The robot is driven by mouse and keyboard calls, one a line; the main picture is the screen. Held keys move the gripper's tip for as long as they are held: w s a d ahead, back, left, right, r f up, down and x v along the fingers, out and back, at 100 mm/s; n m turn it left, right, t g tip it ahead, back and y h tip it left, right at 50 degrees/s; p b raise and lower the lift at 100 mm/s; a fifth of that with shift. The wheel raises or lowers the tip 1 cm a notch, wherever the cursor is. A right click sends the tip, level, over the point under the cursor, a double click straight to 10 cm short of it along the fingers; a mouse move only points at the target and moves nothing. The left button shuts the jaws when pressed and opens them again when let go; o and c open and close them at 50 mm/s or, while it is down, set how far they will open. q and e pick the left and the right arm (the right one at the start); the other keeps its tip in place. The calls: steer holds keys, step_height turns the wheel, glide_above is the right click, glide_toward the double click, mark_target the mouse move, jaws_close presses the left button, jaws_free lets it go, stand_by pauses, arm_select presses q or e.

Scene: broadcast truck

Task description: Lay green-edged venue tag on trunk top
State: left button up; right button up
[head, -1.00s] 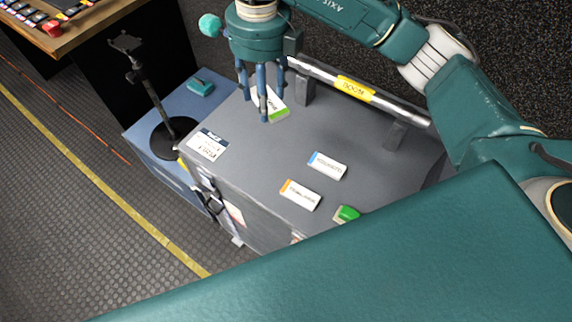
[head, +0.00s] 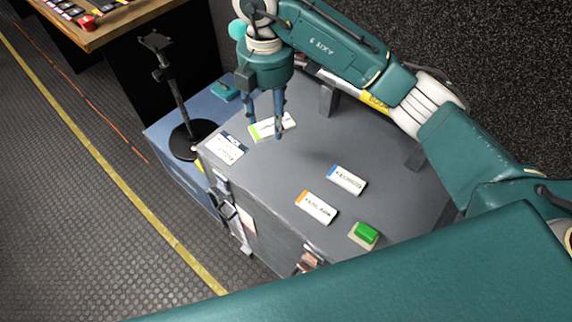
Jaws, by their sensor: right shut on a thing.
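The green-edged venue tag (head: 286,122) is white with a green end. It lies between the fingers of my right gripper (head: 265,134), which is shut on it. The tag looks close to flat, at or just above the far left part of the grey trunk top (head: 285,165); I cannot tell if it touches. A blue-edged tag (head: 347,180) and an orange-edged tag (head: 317,207) lie flat on the trunk top nearer to me. My left gripper is not in view.
A white label (head: 224,148) is at the trunk's left edge, and a green block (head: 365,233) sits near its front. A black stand (head: 190,138) and a teal item (head: 225,91) are on the blue case. A rail runs behind the trunk top.

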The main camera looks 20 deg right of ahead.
steer(key=p, duration=0.2)
glide_toward(273, 167)
step_height(273, 167, down, 5)
steer(key=shift+s+f, duration=0.1)
steer(key=shift+f, duration=0.65)
steer(key=shift+f, duration=0.2)
steer(key=o, duration=1)
steer(key=shift+o, duration=0.2)
steer(key=shift+r, duration=0.15)
steer(key=shift+r, duration=0.2)
step_height(273, 167, up, 12)
steer(key=b, duration=0.2)
